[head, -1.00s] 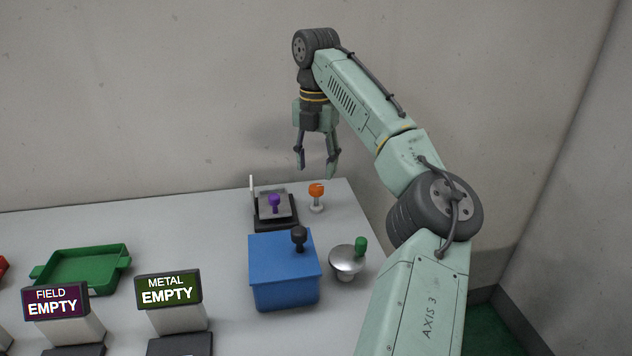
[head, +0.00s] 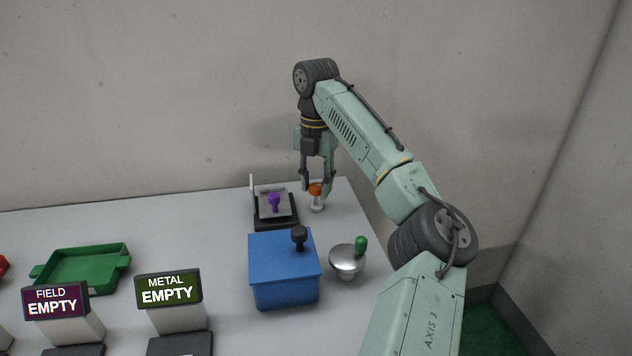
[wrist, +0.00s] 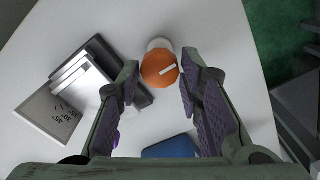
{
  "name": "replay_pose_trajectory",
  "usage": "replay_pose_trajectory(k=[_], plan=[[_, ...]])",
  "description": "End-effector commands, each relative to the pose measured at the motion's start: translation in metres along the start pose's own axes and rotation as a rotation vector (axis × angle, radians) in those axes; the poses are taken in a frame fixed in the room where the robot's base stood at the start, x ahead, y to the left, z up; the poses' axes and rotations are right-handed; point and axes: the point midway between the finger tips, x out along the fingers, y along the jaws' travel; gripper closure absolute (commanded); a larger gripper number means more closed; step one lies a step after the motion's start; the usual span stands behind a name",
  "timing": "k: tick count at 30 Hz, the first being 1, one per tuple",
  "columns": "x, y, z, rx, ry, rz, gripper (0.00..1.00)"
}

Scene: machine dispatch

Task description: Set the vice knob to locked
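An orange knob (head: 316,189) sits on a short white post near the table's back right edge. In the wrist view the fingers (wrist: 160,76) stand on either side of the knob, with narrow gaps, and nothing is held.
A black device with a grey plate and purple knob (head: 274,200) stands close on the left. A blue box (head: 284,272) with a black knob and a silver dome (head: 346,260) with a green handle stand nearer. A green tray (head: 82,268) and display signs (head: 168,290) are left.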

Motion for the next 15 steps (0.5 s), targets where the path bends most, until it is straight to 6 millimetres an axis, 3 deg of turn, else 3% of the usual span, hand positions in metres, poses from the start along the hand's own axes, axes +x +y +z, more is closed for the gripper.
replay_pose_trajectory(k=[13,15], plan=[[-0.0002,0.0000,0.0000,0.000,0.000,0.000,0.98],[-0.0002,0.0000,0.0000,0.000,0.000,0.000,0.99]])
